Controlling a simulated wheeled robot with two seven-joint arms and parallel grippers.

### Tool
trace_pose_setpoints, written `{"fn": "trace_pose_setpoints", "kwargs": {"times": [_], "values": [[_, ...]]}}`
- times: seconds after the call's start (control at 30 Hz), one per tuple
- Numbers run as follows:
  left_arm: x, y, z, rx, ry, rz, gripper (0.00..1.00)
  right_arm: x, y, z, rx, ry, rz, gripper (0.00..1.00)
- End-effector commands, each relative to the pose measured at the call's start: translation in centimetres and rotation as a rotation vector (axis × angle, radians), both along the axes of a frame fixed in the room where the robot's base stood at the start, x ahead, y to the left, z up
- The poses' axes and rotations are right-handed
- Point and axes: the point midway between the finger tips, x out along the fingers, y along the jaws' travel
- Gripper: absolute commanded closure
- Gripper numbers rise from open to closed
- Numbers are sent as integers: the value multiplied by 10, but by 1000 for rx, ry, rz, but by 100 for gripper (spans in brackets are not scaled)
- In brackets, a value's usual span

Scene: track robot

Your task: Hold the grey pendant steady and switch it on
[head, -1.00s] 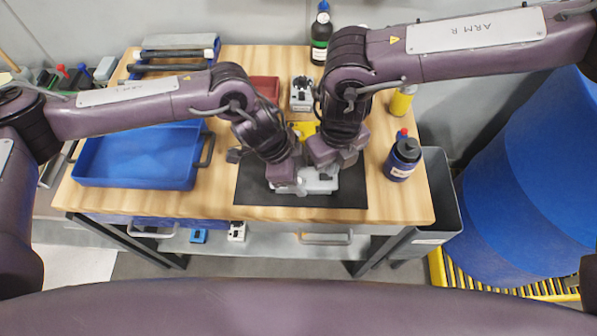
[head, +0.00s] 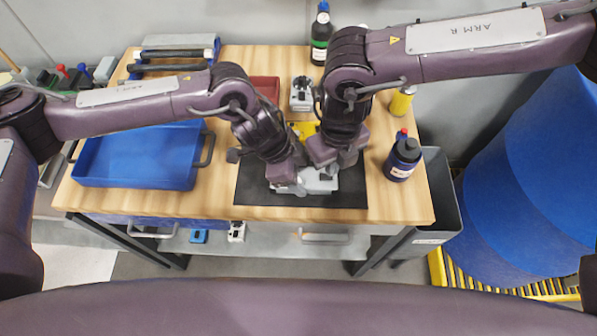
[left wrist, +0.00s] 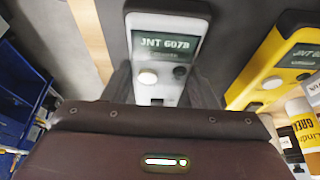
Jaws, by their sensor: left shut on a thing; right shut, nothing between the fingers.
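The grey pendant (head: 320,184) lies on the dark mat (head: 252,188) in the head view, partly hidden under both grippers. In the left wrist view the grey pendant (left wrist: 168,48) shows a screen reading "JNT 607B", a pale round button (left wrist: 147,77) and a smaller dark one (left wrist: 180,72). My left gripper (left wrist: 160,88) is shut on its body, one finger on each side. My right gripper (head: 329,172) is shut and empty, close over the pendant in the head view; I cannot tell whether it touches.
A yellow pendant (left wrist: 285,62) lies to the right of the grey one in the left wrist view. A blue tray (head: 140,182) stands at left, a dark bottle (head: 402,160) at right. A grey-white device (head: 302,93) and a red bin (head: 266,87) stand behind.

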Motion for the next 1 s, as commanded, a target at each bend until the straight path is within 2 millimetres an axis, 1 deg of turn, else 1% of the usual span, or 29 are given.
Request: {"fn": "trace_pose_setpoints", "kwargs": {"times": [0.7,0.9,1.0], "values": [[0,-2,1,-4,-1,-3,84,-2,1,-23,2,3,2,100],[-1,-3,2,-7,-2,-5,84,-3,2,-23,4,6,5,100],[-1,-4,2,-9,-2,-7,84,-3,3,-19,5,6,6,100]]}}
